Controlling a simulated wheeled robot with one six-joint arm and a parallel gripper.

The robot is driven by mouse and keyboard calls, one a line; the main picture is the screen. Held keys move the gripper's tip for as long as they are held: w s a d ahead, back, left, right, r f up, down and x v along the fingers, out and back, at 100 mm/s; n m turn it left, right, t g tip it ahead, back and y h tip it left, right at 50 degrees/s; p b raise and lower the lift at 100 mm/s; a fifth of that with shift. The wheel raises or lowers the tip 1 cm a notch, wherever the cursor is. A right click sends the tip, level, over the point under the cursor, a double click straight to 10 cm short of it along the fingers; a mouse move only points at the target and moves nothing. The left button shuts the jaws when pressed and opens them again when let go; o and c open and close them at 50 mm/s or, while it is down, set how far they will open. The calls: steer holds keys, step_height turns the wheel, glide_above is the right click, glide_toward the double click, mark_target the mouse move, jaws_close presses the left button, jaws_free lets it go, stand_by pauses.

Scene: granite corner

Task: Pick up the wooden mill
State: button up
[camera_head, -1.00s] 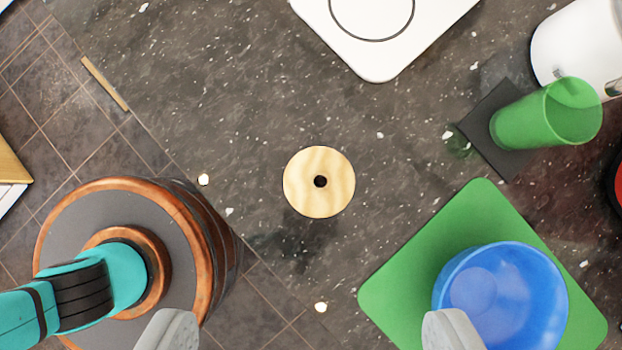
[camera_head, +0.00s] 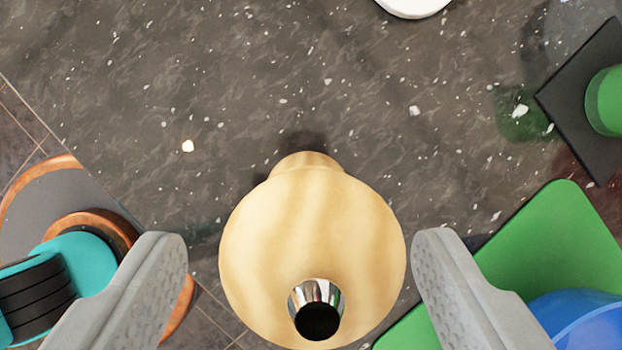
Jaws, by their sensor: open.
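The wooden mill (camera_head: 310,235) is pale, light-grained wood with a round top and a small metal piece with a dark hole. It stands on the dark speckled granite counter, seen from above, in the lower middle of the view. Its narrower lower body shows just above the round top. My gripper (camera_head: 300,250) is open, with one grey finger to the left of the mill and one to the right. A gap shows between each finger and the mill. The mill's base is mostly hidden by its top.
A green mat (camera_head: 560,245) with a blue cup (camera_head: 585,318) is close on the right. A dark coaster (camera_head: 570,100) with a green glass (camera_head: 606,100) stands farther right. A white object (camera_head: 415,6) is at the top edge. The counter (camera_head: 250,70) beyond the mill is clear.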

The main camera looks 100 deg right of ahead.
mark_target(303, 159)
steer(key=x, duration=0.4)
steer(key=shift+w+d+f, duration=0.15)
steer(key=shift+f, duration=0.1)
steer(key=shift+c, duration=0.2)
steer(key=c, duration=1.1)
